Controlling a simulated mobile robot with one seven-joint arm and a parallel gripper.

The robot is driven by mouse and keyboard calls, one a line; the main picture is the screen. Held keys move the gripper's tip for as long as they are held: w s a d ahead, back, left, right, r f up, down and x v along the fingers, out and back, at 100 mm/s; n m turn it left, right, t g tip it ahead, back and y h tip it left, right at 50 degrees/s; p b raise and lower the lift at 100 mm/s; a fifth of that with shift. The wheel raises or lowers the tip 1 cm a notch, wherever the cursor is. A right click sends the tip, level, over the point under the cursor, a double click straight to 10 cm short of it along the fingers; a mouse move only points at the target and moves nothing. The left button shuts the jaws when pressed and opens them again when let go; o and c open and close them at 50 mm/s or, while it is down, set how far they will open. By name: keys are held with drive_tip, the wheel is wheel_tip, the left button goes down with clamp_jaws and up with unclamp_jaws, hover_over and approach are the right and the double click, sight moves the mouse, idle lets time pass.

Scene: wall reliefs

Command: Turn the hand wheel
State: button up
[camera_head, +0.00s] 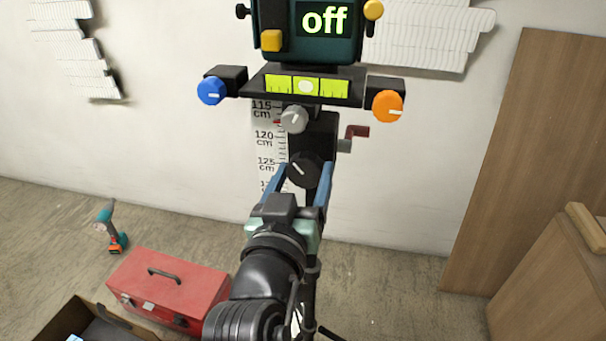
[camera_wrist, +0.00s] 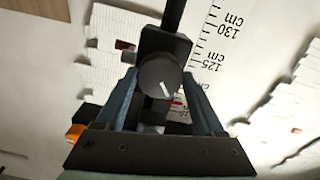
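A black round knob with a white mark (camera_head: 303,171), the wheel nearest my gripper, sits on the dark post of a laser-level-like device (camera_head: 306,45). It also shows in the wrist view (camera_wrist: 160,76), its white mark slanting. My gripper (camera_head: 304,168) is open, its two blue fingers on either side of this knob. In the wrist view my gripper (camera_wrist: 161,80) shows narrow gaps beside the knob; I cannot tell whether either finger touches. The device also has a blue knob (camera_head: 211,91), an orange knob (camera_head: 388,106), a grey knob (camera_head: 293,119) and a red-handled crank (camera_head: 357,131).
A centimetre scale (camera_head: 265,140) runs behind the post, near a white wall with brick reliefs (camera_head: 424,35). A red toolbox (camera_head: 168,290), a drill (camera_head: 112,228) and an open box (camera_head: 90,325) are at lower left. Wooden boards (camera_head: 535,150) stand at right.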

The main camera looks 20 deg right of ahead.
drive_tip(key=o, duration=0.4)
drive_tip(key=v, duration=1.3)
